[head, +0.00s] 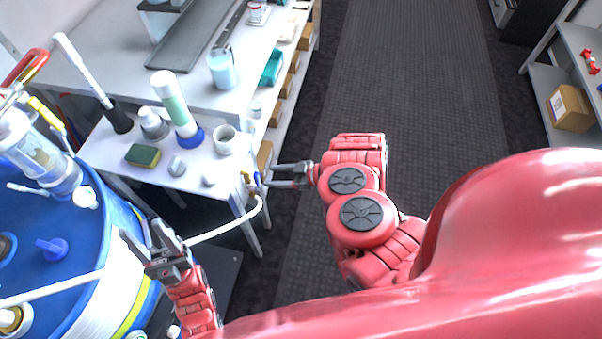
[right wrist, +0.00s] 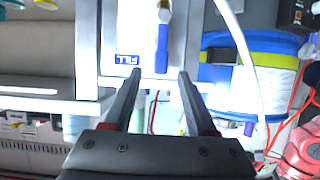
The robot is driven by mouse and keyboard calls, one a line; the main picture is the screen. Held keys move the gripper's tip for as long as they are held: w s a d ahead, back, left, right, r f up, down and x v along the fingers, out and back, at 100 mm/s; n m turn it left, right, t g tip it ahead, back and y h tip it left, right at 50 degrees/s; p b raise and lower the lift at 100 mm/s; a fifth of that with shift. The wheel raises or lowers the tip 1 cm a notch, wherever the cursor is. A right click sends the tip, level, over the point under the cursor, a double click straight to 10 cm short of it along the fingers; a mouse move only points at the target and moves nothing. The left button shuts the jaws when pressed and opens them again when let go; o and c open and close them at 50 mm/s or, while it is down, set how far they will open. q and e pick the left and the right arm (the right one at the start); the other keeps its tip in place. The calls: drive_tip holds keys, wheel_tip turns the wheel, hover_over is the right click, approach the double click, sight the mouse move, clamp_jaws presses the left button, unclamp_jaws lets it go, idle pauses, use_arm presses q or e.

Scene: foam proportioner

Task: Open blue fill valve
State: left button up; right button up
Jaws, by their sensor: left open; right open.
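The blue fill valve (head: 257,179) sits at the front edge of the small white side table, where a pale hose joins it. In the right wrist view its blue lever (right wrist: 162,48) lies along the picture's vertical, beside a label reading FILL (right wrist: 128,59). My right gripper (head: 271,175) is open and empty, its fingers pointing at the valve. In the right wrist view the lever is between and just beyond the fingertips (right wrist: 159,75); contact cannot be told. My left gripper (head: 140,231) is open and empty beside the blue drum (head: 98,240).
The side table (head: 105,155) holds a sponge (head: 142,155), bottles and cups. A pale hose (head: 225,229) runs from the valve toward the drum. A long workbench (head: 110,60) stands behind. The dark floor mat (head: 400,90) is clear. A shelf with a cardboard box (head: 571,108) is at right.

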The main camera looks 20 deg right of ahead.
drive_tip(key=v, duration=1)
drive_tip(key=shift+s+p, duration=0.2)
drive_tip(key=shift+p, duration=0.2)
drive_tip(key=shift+w+d+f, duration=0.1)
drive_tip(key=shift+d, duration=0.1)
